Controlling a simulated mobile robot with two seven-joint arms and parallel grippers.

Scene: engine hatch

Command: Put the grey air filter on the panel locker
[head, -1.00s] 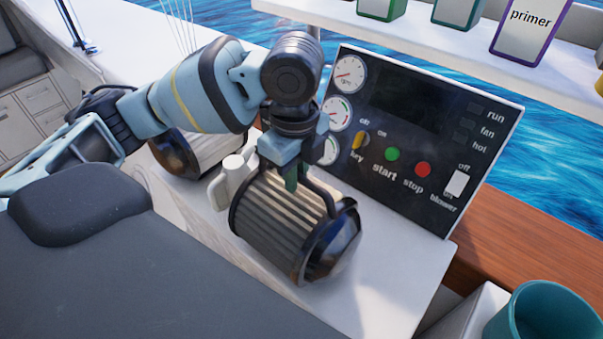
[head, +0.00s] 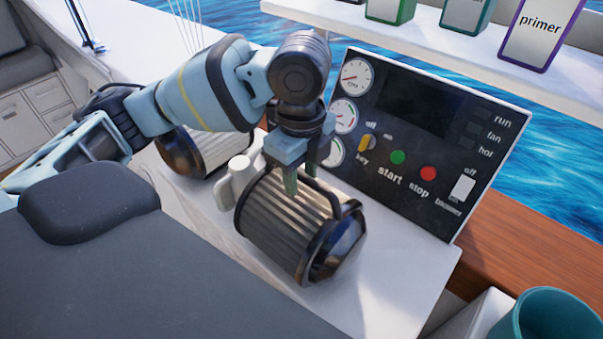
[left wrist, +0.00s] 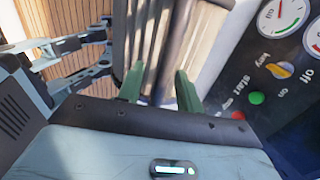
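A pleated grey-beige air filter (head: 280,218) with dark end caps and a dark handle lies on its side on the white surface (head: 385,290) in front of the control panel (head: 430,145). I take this surface for the panel locker's top, but cannot be sure. My left gripper (head: 300,185) is over the filter at its handle. In the left wrist view, its green fingers (left wrist: 160,88) stand apart, with the dark handle bar (left wrist: 178,45) near them. I cannot tell whether they touch it. A second, similar filter (head: 205,150) lies behind, partly hidden by my arm. My right gripper does not show.
A white fitting (head: 235,180) stands between the two filters. A shelf (head: 455,45) with several containers hangs above the panel. A teal cup (head: 550,318) is at the lower right. The white surface right of the near filter is clear.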

